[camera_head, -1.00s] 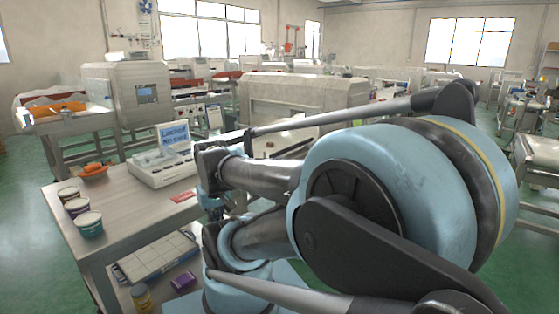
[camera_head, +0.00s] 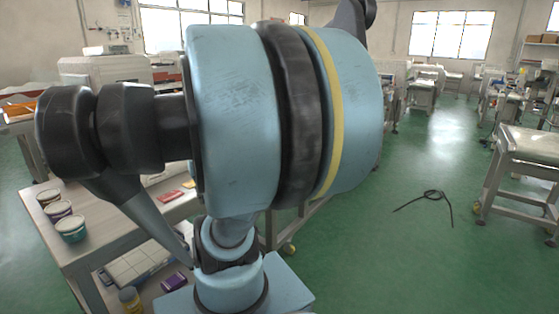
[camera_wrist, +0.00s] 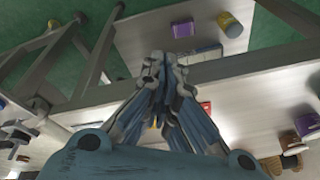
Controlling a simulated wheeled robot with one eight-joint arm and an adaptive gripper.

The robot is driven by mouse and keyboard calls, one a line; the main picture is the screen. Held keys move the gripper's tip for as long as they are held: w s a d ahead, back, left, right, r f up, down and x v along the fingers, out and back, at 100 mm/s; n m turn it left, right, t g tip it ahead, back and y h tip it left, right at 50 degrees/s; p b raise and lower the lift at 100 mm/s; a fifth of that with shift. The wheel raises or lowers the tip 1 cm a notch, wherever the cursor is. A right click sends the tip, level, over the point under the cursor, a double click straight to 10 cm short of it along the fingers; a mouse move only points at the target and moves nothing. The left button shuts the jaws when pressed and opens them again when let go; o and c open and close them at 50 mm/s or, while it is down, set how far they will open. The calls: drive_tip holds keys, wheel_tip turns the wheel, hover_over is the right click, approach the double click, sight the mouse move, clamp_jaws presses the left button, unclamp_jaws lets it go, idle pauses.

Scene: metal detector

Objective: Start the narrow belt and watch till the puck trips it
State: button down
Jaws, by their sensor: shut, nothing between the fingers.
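My gripper (camera_wrist: 167,62) shows in the wrist view with its fingers together and nothing between them. It hangs over the near edge of the grey workbench (camera_wrist: 250,72). In the head view my arm fills the middle and the gripper cannot be made out. A grey machine housing (camera_head: 105,70) stands at the back left, partly hidden by my arm. I cannot tell which belt is the narrow one, and I see no puck.
Several tubs, one teal (camera_head: 72,230), stand on the workbench near a red card (camera_head: 169,196). Below are a purple box (camera_head: 174,283) and a yellow jar (camera_head: 130,299). A black cable (camera_head: 430,197) lies on open green floor, left of a metal stand (camera_head: 525,145).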

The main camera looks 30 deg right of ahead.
drive_tip(key=w+d+r+m+t, duration=0.2)
drive_tip(key=w+d+r, duration=0.2)
drive_tip(key=w+d, duration=0.45)
drive_tip(key=w+d+r+m+t, duration=0.15)
drive_tip(key=w+d+r, duration=0.25)
drive_tip(key=w+d, duration=0.5)
drive_tip(key=w+d+m+t, duration=0.1)
drive_tip(key=w+d+m, duration=0.1)
drive_tip(key=d, duration=1.2)
drive_tip(key=w+d+m+t+h, duration=0.1)
drive_tip(key=w+d, duration=0.3)
drive_tip(key=d, duration=0.9)
drive_tip(key=shift+w+d+f+m+t, duration=0.35)
drive_tip(key=shift+m+t, duration=0.1)
drive_tip(key=shift+m, duration=0.4)
drive_tip(key=shift+f, duration=4.4)
drive_tip(key=shift+f, duration=0.1)
drive_tip(key=shift+s+f, duration=0.1)
drive_tip(key=shift+f, duration=0.15)
